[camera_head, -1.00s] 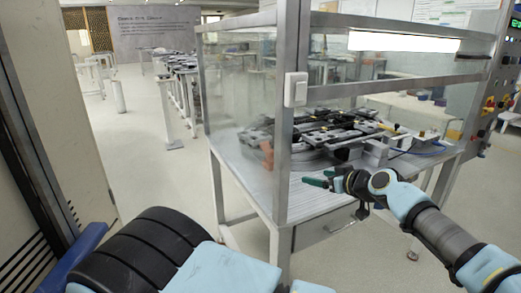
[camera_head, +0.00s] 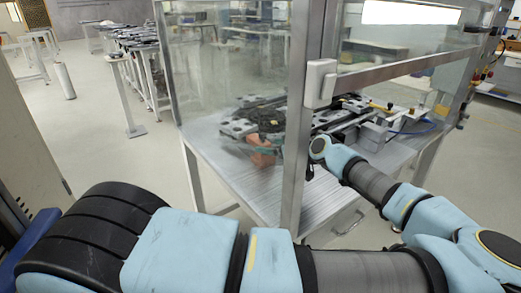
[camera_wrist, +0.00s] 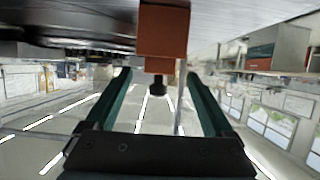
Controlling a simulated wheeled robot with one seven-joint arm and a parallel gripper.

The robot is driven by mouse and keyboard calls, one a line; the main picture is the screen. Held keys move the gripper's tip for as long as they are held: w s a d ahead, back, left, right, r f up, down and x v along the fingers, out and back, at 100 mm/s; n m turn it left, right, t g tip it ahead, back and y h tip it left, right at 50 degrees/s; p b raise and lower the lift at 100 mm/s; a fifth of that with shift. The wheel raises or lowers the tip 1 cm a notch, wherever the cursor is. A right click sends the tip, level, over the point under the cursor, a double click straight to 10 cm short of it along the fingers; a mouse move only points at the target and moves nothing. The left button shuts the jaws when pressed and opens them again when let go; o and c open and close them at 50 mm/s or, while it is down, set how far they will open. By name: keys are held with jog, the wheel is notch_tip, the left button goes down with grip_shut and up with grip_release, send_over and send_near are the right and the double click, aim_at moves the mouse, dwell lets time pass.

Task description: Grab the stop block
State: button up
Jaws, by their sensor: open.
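The stop block looks to be the orange-brown block (camera_head: 262,153) at the near left edge of the track on the table, seen through the clear panel. In the wrist view the orange-brown block (camera_wrist: 163,32) is at the top centre, with a dark knob on its end. My gripper (camera_wrist: 158,76) is open, its two green fingers spread to either side below the block. The block's body lies beyond the fingertips, and the knob shows between them. I cannot tell whether anything touches. In the head view the metal post hides much of my gripper.
The ring track (camera_head: 345,112) with dark and grey parts lies on the table (camera_head: 245,185). Clear panels enclose the table.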

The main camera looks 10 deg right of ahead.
jog(key=p+x, duration=0.3)
jog(key=x, duration=0.2)
jog(key=shift+w+a+f, duration=0.1)
jog(key=shift+w, duration=0.1)
jog(key=shift+w+f, duration=0.15)
jog(key=shift+c, duration=0.4)
grip_shut()
dwell(0.4)
